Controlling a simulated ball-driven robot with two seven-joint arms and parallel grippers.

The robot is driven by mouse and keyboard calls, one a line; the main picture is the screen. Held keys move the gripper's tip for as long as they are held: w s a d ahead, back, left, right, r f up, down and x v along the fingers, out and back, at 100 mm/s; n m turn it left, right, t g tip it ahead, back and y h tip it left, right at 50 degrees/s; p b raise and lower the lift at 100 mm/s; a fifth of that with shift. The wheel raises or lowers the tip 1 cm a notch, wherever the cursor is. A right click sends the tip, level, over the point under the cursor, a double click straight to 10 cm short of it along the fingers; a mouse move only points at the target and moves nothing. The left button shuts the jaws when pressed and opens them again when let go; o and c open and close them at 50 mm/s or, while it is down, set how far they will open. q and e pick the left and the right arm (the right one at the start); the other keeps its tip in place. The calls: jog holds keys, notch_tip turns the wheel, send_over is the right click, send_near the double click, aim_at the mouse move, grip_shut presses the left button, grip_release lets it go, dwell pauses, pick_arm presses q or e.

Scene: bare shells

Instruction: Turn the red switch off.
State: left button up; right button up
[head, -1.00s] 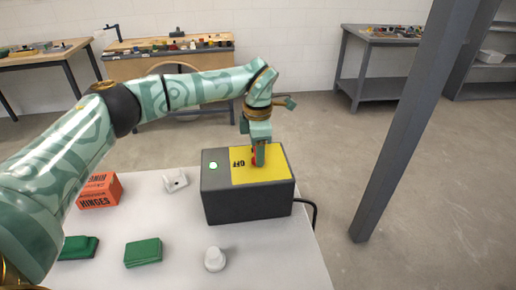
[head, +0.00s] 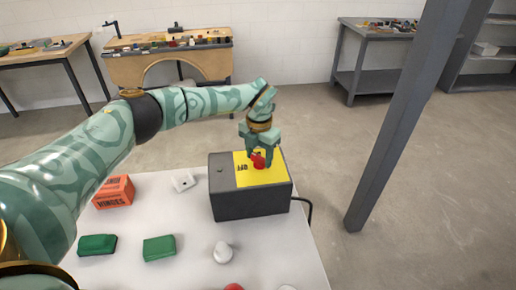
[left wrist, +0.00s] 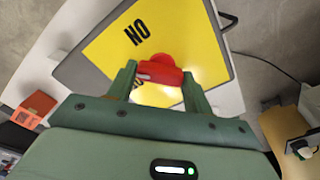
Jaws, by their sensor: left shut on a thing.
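A dark grey box (head: 250,204) with a yellow plate (head: 272,176) stands at the table's right edge. The red switch (head: 259,162) sits on the plate and also shows in the left wrist view (left wrist: 158,72). My left gripper (head: 260,160) comes down from above, shut on the red switch with a finger on each side. The small round lamp (head: 220,171) on the box is dark. My right gripper is not in view.
On the white table (head: 190,215) are an orange hinges box (head: 114,191), two green blocks (head: 159,247), a white bracket (head: 183,182) and a white knob (head: 223,252). A grey post (head: 400,120) stands right of the table. A black cable leaves the box's right side.

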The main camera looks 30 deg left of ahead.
aim_at(259, 157)
pick_arm(q)
jog(key=n+p, duration=0.1)
jog(key=n, duration=0.1)
jog(key=n+p, duration=0.3)
jog(key=shift+r+n, duration=0.25)
jog(key=shift+n, duration=0.05)
jog(key=shift+f+n+p, duration=0.15)
jog(key=shift+n+p, duration=1)
jog(key=shift+n, duration=1.05)
jog(key=o, duration=1)
jog(key=shift+f, duration=0.1)
jog(key=shift+r, duration=0.4)
notch_tip(259, 157, up, 16)
jog(key=shift+f+p, duration=0.2)
jog(key=shift+p, duration=0.85)
